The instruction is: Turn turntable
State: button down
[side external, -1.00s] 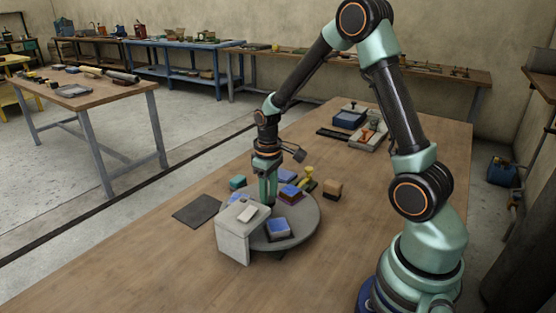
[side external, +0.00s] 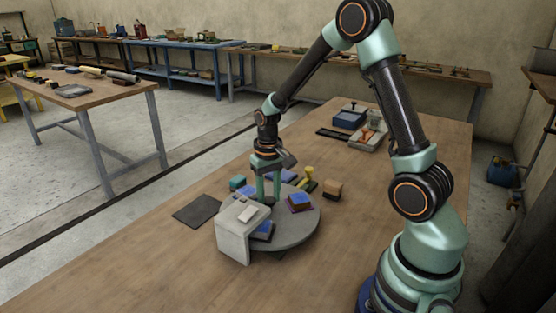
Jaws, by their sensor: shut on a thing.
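The turntable (side external: 296,231) is a round grey disc low on the wooden table. A block with a blue top and dark red and yellowish sides (side external: 300,202) sits on its right part. A blue-topped block (side external: 262,231) sits at its front, partly behind the grey stand. Another blue piece (side external: 281,177) shows at the back. My gripper (side external: 268,198) points straight down over the left part of the disc, shut on the turntable. The two fingers stand a little apart, and the exact part between them is too small to make out.
A light grey stand (side external: 233,238) with a pale button on top rises over the disc's front left edge. A dark mat (side external: 197,211), a teal block (side external: 237,183), a yellow-handled tool (side external: 307,180) and a tan block (side external: 332,189) lie around it. The table's front is clear.

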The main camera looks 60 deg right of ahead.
aim_at(269, 199)
jog(key=shift+r+m, duration=0.1)
jog(key=shift+m, duration=2.1)
jog(key=shift+c, duration=2.1)
grip_release()
notch_tip(269, 199, up, 12)
